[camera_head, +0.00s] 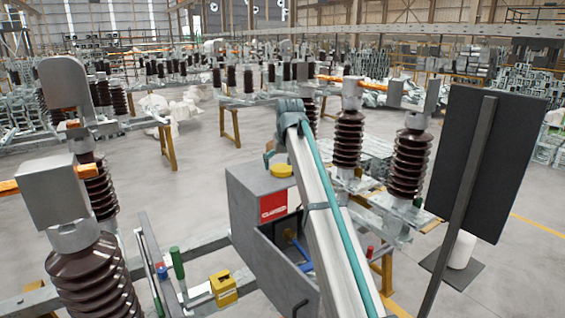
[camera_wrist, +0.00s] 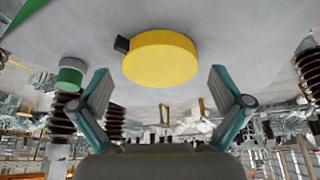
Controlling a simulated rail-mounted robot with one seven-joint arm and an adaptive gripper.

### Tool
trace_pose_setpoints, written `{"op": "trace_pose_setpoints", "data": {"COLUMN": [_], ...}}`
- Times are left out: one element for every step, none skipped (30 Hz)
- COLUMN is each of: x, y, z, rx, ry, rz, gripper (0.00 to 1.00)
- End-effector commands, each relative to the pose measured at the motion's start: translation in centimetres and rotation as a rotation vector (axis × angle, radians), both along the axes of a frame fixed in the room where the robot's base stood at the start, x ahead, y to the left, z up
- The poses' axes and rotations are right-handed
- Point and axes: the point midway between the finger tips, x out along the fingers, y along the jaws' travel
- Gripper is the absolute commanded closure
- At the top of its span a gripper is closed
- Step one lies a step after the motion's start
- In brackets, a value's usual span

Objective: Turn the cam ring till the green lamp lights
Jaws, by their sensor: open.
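A round yellow disc with a small black tab on its rim, which looks like the cam ring (camera_wrist: 161,58), is on a pale grey surface in the wrist view. In the head view the yellow disc (camera_head: 282,171) sits on top of a grey box. My gripper (camera_wrist: 160,82) is open, its two teal fingers spread wide and empty; the disc appears between and beyond their tips, with no contact visible. In the head view my arm hides most of the gripper. A green cylinder with a pale band (camera_wrist: 70,76), possibly the lamp, is at left; I cannot tell whether it is lit.
The grey box (camera_head: 246,205) has a red label and an open front with blue parts inside. Brown ribbed insulators (camera_head: 410,165) stand to its right and left. A black panel on a post (camera_head: 485,160) is at right. A yellow block (camera_head: 223,288) lies at lower left.

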Motion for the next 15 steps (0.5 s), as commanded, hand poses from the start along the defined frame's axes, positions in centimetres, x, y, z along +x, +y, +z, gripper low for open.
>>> {"op": "trace_pose_setpoints", "data": {"x": [0.06,0.1,0.14,0.16,0.18,0.19,0.19,0.19,0.19,0.19,0.19,0.19,0.19,0.19,0.19], "y": [0.03,0.05,0.06,0.07,0.07,0.06,0.06,0.06,0.06,0.07,0.07,0.07,0.07,0.06,0.06], "z": [-0.22,-0.34,-0.47,-0.52,-0.56,-0.59,-0.59,-0.59,-0.58,-0.57,-0.57,-0.57,-0.57,-0.56,-0.56], "rx": [0.0,0.0,0.0,0.0,0.0,0.0,0.0,0.0,0.0,0.0,0.0,0.0,0.0,0.0,0.0], "ry": [0.001,0.001,0.001,0.001,0.001,0.001,0.001,0.001,0.001,0.001,0.001,0.001,0.001,0.001,0.001], "rz": [0.0,0.0,0.0,0.0,0.0,0.0,0.0,0.0,0.0,0.0,0.0,0.0,0.0,0.0,0.0], "gripper": [0.0,0.0,0.0,0.0,0.0,0.0,0.0,0.0,0.0,0.0,0.0,0.07,0.12,0.17,0.23]}}
